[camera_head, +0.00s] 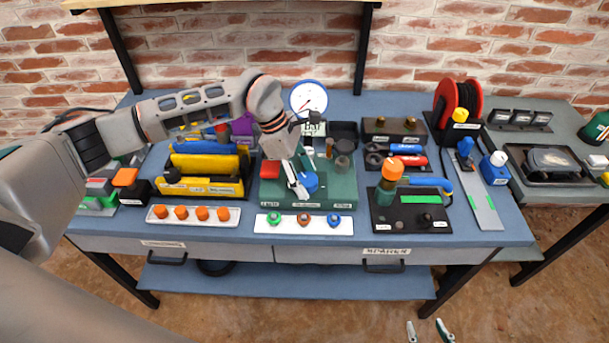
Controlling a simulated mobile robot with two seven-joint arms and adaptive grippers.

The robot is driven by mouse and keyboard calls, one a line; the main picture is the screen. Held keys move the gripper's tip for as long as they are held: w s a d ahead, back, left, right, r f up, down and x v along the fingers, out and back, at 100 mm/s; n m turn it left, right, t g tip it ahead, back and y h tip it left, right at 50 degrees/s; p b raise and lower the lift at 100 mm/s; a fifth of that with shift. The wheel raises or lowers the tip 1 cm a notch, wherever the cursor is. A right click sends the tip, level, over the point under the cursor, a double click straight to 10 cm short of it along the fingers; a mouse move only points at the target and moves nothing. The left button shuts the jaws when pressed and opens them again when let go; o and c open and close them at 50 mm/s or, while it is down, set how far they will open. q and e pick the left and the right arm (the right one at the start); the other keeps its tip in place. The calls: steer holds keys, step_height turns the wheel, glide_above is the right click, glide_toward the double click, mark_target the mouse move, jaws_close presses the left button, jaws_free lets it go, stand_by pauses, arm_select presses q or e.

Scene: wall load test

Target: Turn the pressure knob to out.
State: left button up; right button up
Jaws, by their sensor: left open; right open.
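A green board (335,193) stands in the middle of the blue workbench. It carries a round white gauge (308,98) with a red needle, a "Bar" label (313,129) and a blue knob (309,183), which looks like the pressure knob. My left gripper (300,174) reaches down over the board, open, with a finger close beside the blue knob. I cannot tell whether it touches. The knob's markings are too small to read and partly hidden by the gripper. My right gripper (428,331) shows only its two separated fingertips at the bottom edge, away from the bench.
A red block (271,169) and dark cylinders (343,155) share the green board. A yellow rack (200,188) stands left, and an orange-topped valve unit (393,170) with a blue handle stands right.

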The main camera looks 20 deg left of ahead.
arm_select(q)
steer(key=c, duration=1.1)
